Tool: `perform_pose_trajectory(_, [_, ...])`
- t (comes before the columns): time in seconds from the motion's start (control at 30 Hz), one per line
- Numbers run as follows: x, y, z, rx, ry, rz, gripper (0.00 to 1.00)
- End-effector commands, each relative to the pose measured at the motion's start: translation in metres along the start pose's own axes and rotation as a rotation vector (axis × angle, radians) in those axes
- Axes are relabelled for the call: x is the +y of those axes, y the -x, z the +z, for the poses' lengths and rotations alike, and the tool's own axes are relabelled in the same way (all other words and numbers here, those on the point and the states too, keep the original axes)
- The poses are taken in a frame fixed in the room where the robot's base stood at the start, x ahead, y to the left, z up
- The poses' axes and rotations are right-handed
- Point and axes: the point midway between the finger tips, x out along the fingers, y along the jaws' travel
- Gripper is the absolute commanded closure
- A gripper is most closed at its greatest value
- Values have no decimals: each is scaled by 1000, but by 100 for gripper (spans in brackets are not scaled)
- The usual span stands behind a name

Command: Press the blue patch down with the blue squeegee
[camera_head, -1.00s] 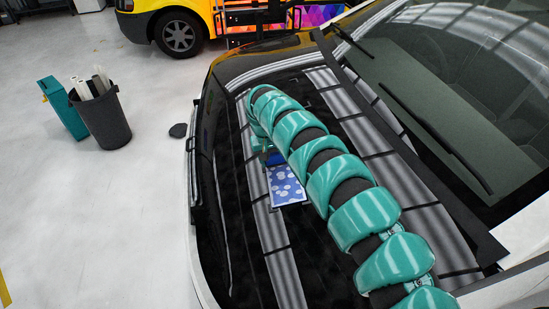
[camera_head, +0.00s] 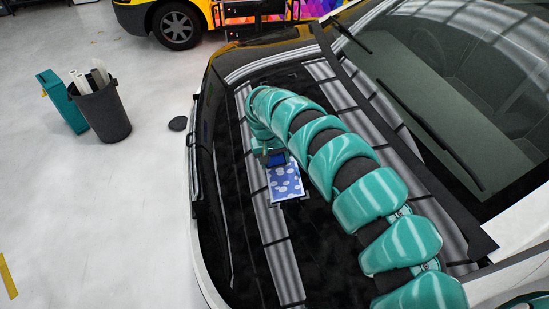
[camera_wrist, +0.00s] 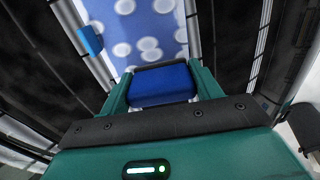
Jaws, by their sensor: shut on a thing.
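The blue patch (camera_head: 286,183) with white dots lies on the dark car hood (camera_head: 235,220) in the head view. In the wrist view the patch (camera_wrist: 150,35) stretches ahead of the fingers at the top. My gripper (camera_wrist: 155,85) is shut on the blue squeegee (camera_wrist: 163,84), which sits between the two green fingers with its dark edge toward the patch. In the head view the squeegee (camera_head: 274,158) shows at the patch's far end, partly hidden by my arm. I cannot tell whether its edge touches the patch.
A small blue piece (camera_wrist: 90,40) is at the patch's left edge in the wrist view. The windshield (camera_head: 440,90) and wiper lie to the right. A dark bin (camera_head: 103,112) with white rolls and a teal box (camera_head: 63,101) stand on open floor at left.

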Motion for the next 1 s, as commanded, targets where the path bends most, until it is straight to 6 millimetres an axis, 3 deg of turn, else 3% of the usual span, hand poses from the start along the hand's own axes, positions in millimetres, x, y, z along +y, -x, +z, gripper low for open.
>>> perform_pose_trajectory(0.4, [1, -1, 22, -8, 2, 3, 55])
perform_pose_trajectory(1.0, [0, 0, 33, -5, 2, 2, 55])
